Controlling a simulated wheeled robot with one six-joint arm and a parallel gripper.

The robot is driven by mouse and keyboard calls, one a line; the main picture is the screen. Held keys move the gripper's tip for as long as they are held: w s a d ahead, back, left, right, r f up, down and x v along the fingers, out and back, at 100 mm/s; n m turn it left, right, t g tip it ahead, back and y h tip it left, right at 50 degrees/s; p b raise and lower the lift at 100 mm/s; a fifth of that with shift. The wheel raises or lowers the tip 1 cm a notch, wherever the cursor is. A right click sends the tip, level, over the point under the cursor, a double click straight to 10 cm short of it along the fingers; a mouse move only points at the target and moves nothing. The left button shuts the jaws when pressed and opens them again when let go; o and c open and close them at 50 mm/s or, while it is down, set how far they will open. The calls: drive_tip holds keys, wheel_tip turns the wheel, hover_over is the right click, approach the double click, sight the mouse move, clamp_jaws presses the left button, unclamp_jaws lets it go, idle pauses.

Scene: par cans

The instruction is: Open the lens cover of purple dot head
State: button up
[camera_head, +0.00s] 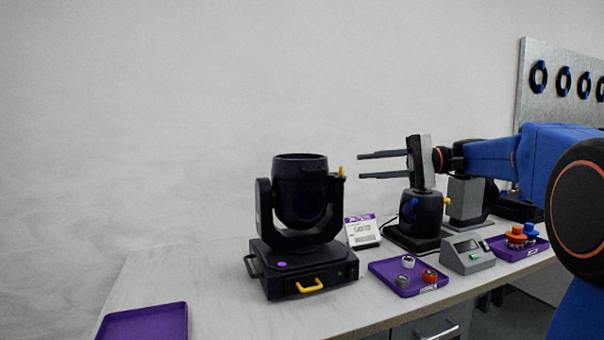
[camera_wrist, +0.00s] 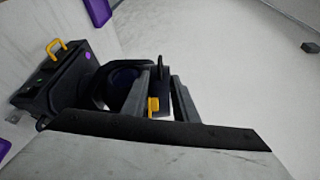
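The purple dot head (camera_head: 302,205) is a dark moving-head lamp on the table, its barrel upright in a yoke. A purple dot (camera_head: 282,264) marks its base; the dot also shows in the wrist view (camera_wrist: 88,56). A small yellow tab (camera_head: 341,172) sticks out near the barrel's upper right rim. The lens cover cannot be told apart clearly from the dark barrel top. My gripper (camera_head: 361,166) is open and empty to the right of the tab, its fingers pointing left at about rim height. In the wrist view, the yellow tab (camera_wrist: 153,104) appears between the fingers.
A yellow handle (camera_head: 310,286) is on the lamp's base front. A label card (camera_head: 362,231), purple tray (camera_head: 420,288) with small parts and grey control box (camera_head: 467,254) stand right. An empty purple tray (camera_head: 145,322) lies front left.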

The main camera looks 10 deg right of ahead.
sight(312, 172)
drive_tip(key=a, duration=0.5)
drive_tip(key=w+a+f, duration=0.1)
drive_tip(key=a, duration=0.5)
drive_tip(key=w+a, duration=0.1)
drive_tip(key=a, duration=0.4)
drive_tip(key=shift+a+f, duration=0.3)
drive_tip(key=shift+a, duration=0.1)
clamp_jaws()
